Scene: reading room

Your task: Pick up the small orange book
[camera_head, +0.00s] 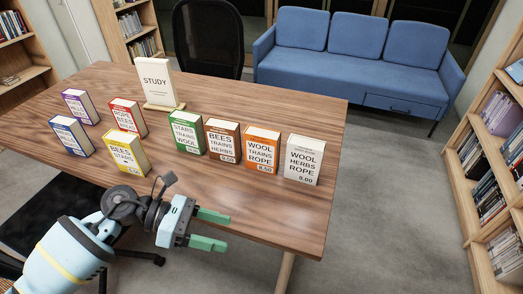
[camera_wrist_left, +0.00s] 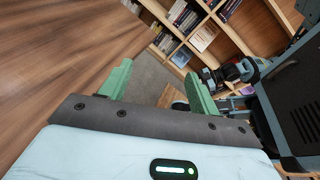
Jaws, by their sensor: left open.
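The small orange book (camera_head: 262,149) stands upright on the wooden table in the head view, with "WOOL TRAINS ROPE" and "8.50" on its cover. It stands between a brown book (camera_head: 222,140) and a white book (camera_head: 303,160). My left gripper (camera_head: 212,229) is open and empty in front of the row, nearer the camera and to the left of the orange book. In the left wrist view the two green fingers of the left gripper (camera_wrist_left: 157,90) are apart with nothing between them; no book from the table shows there. My right gripper is not in the head view.
Green (camera_head: 187,133), red (camera_head: 128,117), purple (camera_head: 80,106), blue (camera_head: 72,136) and yellow (camera_head: 126,152) books stand on the table (camera_head: 245,205). A "STUDY" block (camera_head: 156,80) stands behind. A blue sofa (camera_head: 340,65), black chair (camera_head: 207,38) and bookshelf (camera_head: 475,165) surround it. The table's right front is bare.

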